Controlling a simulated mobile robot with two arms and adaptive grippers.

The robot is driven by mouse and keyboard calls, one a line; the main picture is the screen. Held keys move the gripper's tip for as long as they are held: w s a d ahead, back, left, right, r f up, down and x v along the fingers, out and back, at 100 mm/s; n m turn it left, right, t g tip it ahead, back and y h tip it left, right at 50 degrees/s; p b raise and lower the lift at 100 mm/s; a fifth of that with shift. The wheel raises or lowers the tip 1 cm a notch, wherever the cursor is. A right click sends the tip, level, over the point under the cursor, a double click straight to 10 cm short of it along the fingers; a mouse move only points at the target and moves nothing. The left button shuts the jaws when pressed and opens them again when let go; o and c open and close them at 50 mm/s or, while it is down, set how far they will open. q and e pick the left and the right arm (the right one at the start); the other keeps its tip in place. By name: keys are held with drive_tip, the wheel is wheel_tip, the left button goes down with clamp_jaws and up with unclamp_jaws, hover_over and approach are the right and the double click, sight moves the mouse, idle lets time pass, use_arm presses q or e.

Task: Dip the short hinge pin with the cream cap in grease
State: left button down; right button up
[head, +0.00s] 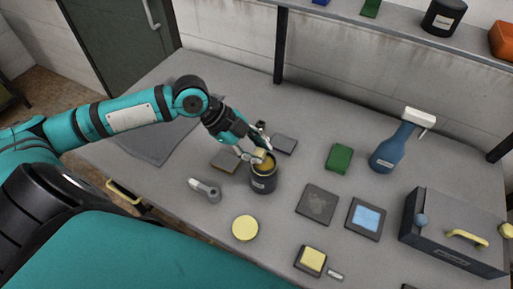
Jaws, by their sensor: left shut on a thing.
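My left gripper (256,143) reaches in from the left and is shut on a small piece with a cream part (261,154), which looks like the short hinge pin's cap. It is held right at the mouth of a dark grease tin (263,184) with a pale label. Yellow-brown grease (265,166) shows inside the tin. The pin's shaft is hidden, so I cannot tell whether it touches the grease. My right gripper is not in view.
Close around the tin are dark flat pads (285,144), a grey handled part (205,190) and a round yellow lid (245,228).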

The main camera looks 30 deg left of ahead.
sight(257, 152)
use_arm(q)
drive_tip(key=shift+f, duration=0.35)
drive_tip(key=shift+s+f, duration=0.1)
drive_tip(key=shift+f, duration=0.05)
idle(1.8)
wheel_tip(257, 152, up, 7)
drive_tip(key=p, duration=0.7)
drive_tip(key=shift+p, duration=0.35)
idle(0.5)
